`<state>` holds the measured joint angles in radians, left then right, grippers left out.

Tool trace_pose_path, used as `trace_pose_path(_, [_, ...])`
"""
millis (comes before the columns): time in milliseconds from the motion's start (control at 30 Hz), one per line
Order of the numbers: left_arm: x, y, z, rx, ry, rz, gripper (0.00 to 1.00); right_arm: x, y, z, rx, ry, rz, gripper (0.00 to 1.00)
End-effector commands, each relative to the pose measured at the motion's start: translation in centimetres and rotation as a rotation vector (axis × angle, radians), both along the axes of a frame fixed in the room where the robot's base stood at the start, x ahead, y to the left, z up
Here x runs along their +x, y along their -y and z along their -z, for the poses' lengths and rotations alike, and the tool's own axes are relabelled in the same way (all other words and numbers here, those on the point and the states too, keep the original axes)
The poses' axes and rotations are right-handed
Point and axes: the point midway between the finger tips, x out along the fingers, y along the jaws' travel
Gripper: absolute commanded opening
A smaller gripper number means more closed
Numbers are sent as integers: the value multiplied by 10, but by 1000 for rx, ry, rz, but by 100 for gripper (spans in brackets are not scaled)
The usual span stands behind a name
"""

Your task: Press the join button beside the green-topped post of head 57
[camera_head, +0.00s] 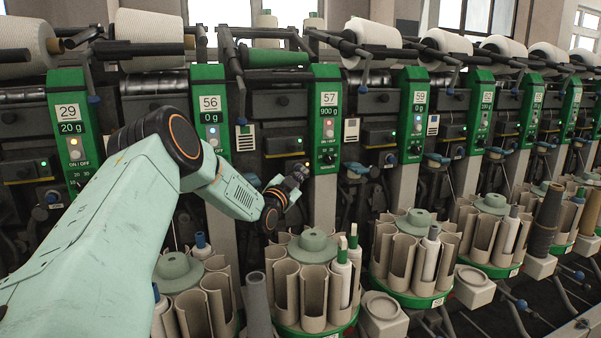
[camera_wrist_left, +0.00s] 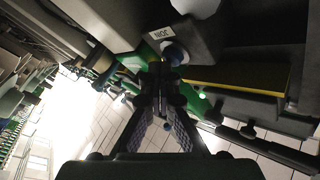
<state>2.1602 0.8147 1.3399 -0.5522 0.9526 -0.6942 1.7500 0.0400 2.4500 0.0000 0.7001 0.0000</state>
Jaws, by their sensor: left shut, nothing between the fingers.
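The post of head 57 (camera_head: 326,120), with a green top, stands near the middle of the head view; its display reads 57 and 900 g. My left gripper (camera_head: 297,174) is just left of and below that green top, shut and empty. In the left wrist view a JOIN label (camera_wrist_left: 158,35) sits beside a round pale button with a blue rim (camera_wrist_left: 175,53). The closed fingertips (camera_wrist_left: 160,82) are just below this button in that picture; I cannot tell whether they touch it. In the head view the button near head 57 is hidden by my gripper. My right gripper is not in view.
Posts of head 56 (camera_head: 209,110) and head 59 (camera_head: 414,112) stand on either side. A bobbin carousel (camera_head: 313,285) lies below my gripper. White yarn cones (camera_head: 372,40) line the top. A yellow-edged dark panel (camera_wrist_left: 240,82) shows in the wrist view.

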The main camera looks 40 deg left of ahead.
Motion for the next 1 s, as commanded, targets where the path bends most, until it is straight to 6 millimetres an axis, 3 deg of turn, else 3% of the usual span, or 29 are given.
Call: trace_pose_path(1000, [-8, 16, 0, 0, 0, 0, 0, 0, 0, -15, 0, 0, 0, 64])
